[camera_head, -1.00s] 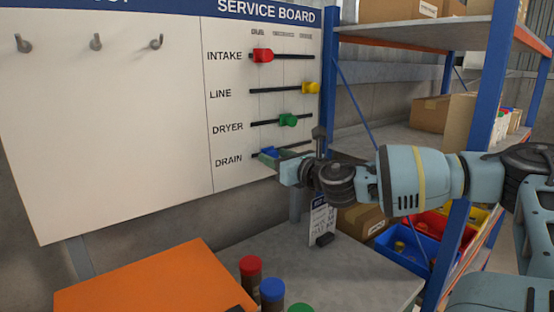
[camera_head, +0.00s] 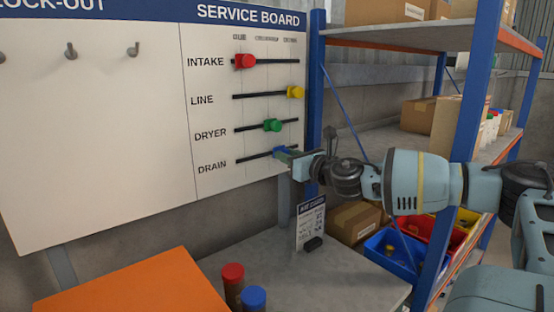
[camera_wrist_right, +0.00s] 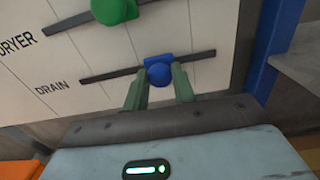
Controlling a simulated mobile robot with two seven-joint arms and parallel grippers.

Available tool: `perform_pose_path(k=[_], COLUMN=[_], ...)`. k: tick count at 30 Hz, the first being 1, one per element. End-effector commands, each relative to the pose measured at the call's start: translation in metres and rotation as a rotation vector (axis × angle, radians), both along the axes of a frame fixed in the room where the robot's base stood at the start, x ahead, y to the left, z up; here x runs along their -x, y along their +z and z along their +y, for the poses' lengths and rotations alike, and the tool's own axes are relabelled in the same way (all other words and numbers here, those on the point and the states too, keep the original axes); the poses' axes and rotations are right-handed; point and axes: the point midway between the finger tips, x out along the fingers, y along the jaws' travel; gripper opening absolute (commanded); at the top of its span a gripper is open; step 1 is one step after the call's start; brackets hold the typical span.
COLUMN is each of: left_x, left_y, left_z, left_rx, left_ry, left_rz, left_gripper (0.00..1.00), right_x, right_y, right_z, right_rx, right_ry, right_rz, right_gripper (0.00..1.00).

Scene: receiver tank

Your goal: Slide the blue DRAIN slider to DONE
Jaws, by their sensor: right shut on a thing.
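The service board (camera_head: 215,120) carries the DRAIN track, with the blue DRAIN slider (camera_head: 280,152) on it. The slider stands a little right of the middle column, between that and the right-hand column; the column headings are too small to read surely. My right gripper (camera_head: 287,156) comes in from the right and is shut on the slider, partly covering it. In the right wrist view the blue slider (camera_wrist_right: 159,73) sits between the two green fingers, with track showing on both sides. My left gripper is not in view.
The green DRYER slider (camera_head: 272,125) is just above, with the yellow LINE (camera_head: 295,92) and red INTAKE (camera_head: 244,61) sliders higher. A blue rack post (camera_head: 314,100) stands right of the board. A grey table (camera_head: 330,280) lies below with red- and blue-capped cylinders.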

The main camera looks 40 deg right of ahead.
Motion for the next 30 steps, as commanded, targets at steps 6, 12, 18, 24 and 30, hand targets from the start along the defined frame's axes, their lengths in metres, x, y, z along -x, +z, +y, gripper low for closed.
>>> perform_pose_path(k=[6, 12, 18, 24, 30], left_x=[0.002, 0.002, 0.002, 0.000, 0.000], left_y=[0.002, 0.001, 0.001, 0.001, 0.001], left_z=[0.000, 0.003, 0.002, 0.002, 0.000], left_rx=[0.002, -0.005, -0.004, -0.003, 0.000], left_ry=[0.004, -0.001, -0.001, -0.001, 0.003], left_rz=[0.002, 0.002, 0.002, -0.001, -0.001], left_gripper=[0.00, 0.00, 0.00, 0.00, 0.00], right_x=[0.000, 0.001, 0.001, 0.001, 0.001], right_y=[0.000, -0.001, -0.001, -0.001, -0.002], right_z=[-0.048, -0.066, -0.068, -0.068, -0.067], right_rx=[-0.002, 0.000, 0.000, 0.000, -0.001], right_ry=[-0.004, -0.001, -0.003, -0.004, -0.001], right_rz=[-0.002, 0.002, 0.002, 0.001, 0.003], right_gripper=[0.00, 0.00, 0.00, 0.38, 0.48])
